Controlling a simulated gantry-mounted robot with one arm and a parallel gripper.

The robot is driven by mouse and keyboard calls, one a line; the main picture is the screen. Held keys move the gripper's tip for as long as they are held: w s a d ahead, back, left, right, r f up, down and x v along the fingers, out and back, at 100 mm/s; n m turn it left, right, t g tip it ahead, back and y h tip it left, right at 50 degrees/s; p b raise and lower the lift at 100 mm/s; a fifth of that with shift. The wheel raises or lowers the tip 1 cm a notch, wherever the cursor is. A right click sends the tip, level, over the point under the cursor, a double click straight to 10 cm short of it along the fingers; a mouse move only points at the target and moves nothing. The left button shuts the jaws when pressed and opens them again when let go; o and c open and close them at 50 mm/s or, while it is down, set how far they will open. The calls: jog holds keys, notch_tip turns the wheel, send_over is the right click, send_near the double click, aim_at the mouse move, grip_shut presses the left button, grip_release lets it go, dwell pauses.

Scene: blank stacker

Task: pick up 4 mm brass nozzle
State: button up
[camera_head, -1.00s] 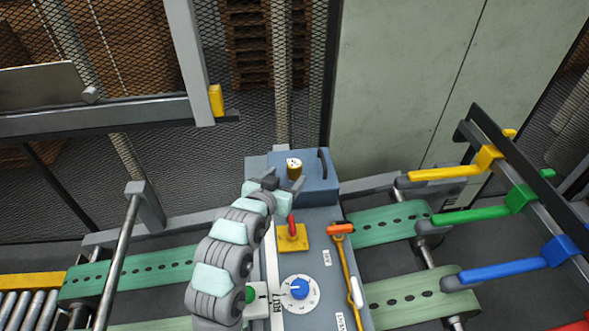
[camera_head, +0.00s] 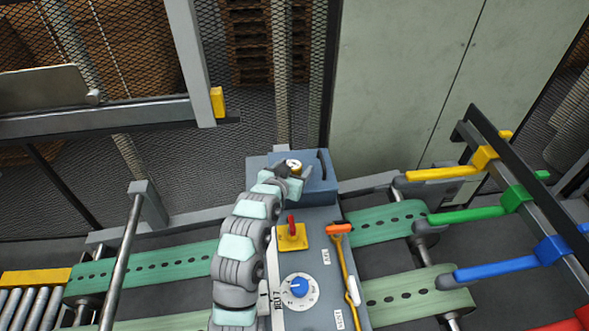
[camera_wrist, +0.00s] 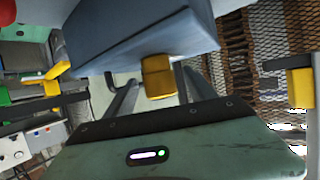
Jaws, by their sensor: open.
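The brass nozzle (camera_head: 294,163), a short gold cylinder with a pale top, stands on the blue-grey box at the back of the console. In the wrist view the nozzle (camera_wrist: 158,75) shows as a yellow-brown block against the box, between my two grey fingers. My gripper (camera_head: 291,172) is open at the nozzle, with its fingers on either side. The lower part of the nozzle is hidden behind my gripper in the head view. I cannot tell whether a finger touches it.
The blue-grey box (camera_head: 318,184) has a dark curved handle on its right. A red lever on a yellow plate (camera_head: 292,238), a blue dial (camera_head: 299,288) and an orange-topped rod (camera_head: 340,229) are on the console nearer me. Coloured arms (camera_head: 470,216) extend at the right.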

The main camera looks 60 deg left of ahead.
jog(key=shift+c, duration=0.4)
grip_shut()
